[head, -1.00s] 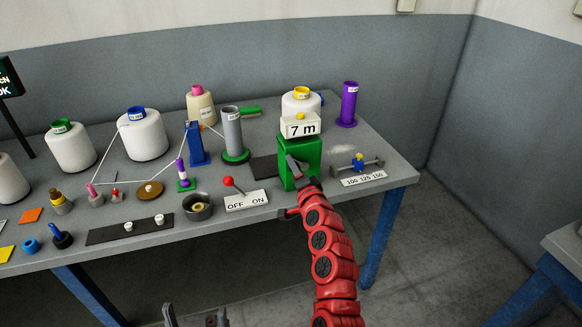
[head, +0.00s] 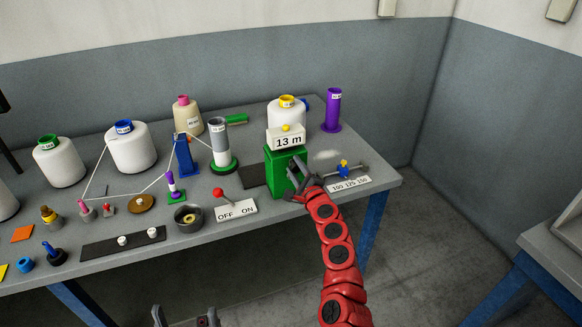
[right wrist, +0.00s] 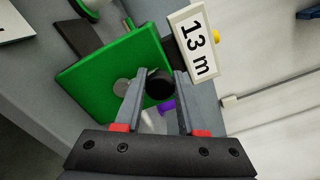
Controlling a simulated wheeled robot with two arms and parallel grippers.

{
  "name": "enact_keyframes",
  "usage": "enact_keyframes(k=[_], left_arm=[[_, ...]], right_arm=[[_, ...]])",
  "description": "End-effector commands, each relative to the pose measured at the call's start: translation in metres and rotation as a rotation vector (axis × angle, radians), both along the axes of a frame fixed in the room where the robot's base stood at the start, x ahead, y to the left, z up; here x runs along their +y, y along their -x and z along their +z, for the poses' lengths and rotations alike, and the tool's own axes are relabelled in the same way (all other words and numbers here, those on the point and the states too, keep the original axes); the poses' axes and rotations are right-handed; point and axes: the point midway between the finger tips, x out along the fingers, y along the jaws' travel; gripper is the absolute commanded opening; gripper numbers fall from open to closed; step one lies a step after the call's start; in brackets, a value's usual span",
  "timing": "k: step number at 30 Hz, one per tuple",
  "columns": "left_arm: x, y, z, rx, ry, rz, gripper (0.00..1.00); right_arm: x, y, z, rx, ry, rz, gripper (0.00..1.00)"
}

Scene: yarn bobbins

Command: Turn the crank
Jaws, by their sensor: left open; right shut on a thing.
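The green box (head: 275,170) stands near the table's right front edge, with a white sign reading "13 m" (head: 286,139) on top. My right gripper (head: 299,178) is at the front of the box and hides most of the crank in the head view. In the right wrist view the crank's black knob (right wrist: 159,84) is between the two fingers of the right gripper (right wrist: 157,92), which is shut on it. A round grey hub (right wrist: 122,87) shows on the green face. My left gripper (head: 184,318) is open and empty at the bottom edge, below the table.
A red-knobbed OFF/ON switch (head: 236,210) stands left of the box. A grey bobbin tube (head: 219,145) on a green base has thread running to it. A scale marked 100 125 150 (head: 349,184) lies to the right. White yarn cones (head: 131,148) stand behind.

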Motion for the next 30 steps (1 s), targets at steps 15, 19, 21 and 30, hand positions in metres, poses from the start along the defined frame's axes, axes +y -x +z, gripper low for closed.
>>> enact_keyframes(k=[15, 19, 21, 30], left_arm=[[0.0000, 0.0000, 0.0060, 0.000, 0.000, 0.000, 0.97], [0.0000, 0.0000, 0.0060, 0.000, 0.000, 0.000, 0.97], [0.0000, 0.0000, 0.0060, 0.000, 0.000, 0.000, 0.97], [0.0000, 0.0000, 0.0059, 0.000, 0.000, 0.000, 0.97]], right_arm=[[-0.0107, -0.0035, -0.0004, 0.050, -0.155, -0.001, 0.00], [-0.0109, -0.0034, -0.0007, 0.052, -0.160, -0.001, 0.00], [-0.0109, -0.0034, -0.0007, 0.052, -0.160, -0.001, 0.00], [-0.0107, -0.0034, -0.0008, 0.051, -0.159, -0.001, 0.59]])
